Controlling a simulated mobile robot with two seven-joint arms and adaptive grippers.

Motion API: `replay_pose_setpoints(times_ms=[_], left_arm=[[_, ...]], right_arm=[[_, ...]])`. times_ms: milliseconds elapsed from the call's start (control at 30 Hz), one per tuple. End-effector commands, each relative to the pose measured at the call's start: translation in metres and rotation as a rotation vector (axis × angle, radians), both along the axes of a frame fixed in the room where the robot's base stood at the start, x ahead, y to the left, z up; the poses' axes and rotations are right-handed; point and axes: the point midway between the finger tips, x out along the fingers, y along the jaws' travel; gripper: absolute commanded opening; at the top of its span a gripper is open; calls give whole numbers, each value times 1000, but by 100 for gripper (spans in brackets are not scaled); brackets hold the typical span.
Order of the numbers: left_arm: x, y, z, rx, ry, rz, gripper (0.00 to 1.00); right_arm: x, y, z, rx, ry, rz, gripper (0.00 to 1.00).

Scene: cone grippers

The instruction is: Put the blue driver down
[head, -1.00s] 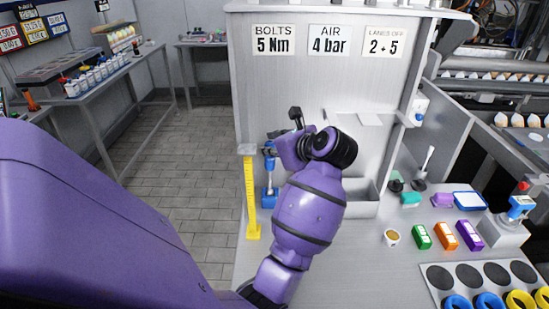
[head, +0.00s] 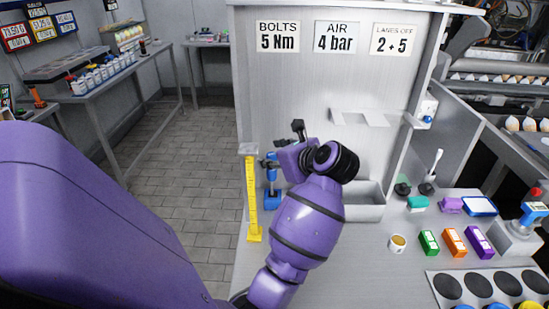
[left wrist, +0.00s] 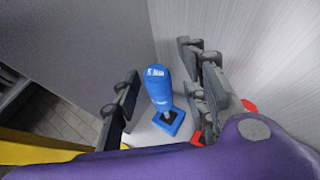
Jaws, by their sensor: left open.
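The blue driver (head: 272,200) stands upright on the bench, close to the back panel and just right of a yellow upright gauge. In the left wrist view the driver (left wrist: 158,88) stands on its square blue foot between my fingers. My left gripper (head: 283,146) is at the driver's upper part and hides some of it in the head view. In the left wrist view the gripper's (left wrist: 160,72) fingers are spread, one on each side of the driver, with gaps visible. My right gripper is not in view.
The yellow gauge (head: 252,200) stands close on the left, near the bench's edge. A grey bin (head: 363,212) is to the right, behind my arm. A cup (head: 397,243) and green, orange and purple blocks (head: 454,242) lie further right. The panel (head: 285,95) rises behind.

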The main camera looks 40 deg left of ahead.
Motion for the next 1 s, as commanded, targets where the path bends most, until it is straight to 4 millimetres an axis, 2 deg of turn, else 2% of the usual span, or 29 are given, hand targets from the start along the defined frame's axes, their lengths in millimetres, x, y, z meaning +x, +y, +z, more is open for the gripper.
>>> replay_pose_setpoints(times_ms=[67, 167, 433, 633, 800, 1000], left_arm=[[0, 0, 5, 2, -3, 0, 40], [-1, -10, 9, -2, -4, -1, 40], [-13, -59, 34, -4, -2, -3, 40], [-21, -89, 52, -3, 0, -2, 40], [-25, -100, 59, -1, 0, 0, 40], [-25, -102, 61, 0, 0, 0, 40]], right_arm=[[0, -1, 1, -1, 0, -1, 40], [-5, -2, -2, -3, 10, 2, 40], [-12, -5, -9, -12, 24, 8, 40], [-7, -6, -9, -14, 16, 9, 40], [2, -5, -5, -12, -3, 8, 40], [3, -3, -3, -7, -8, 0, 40]])
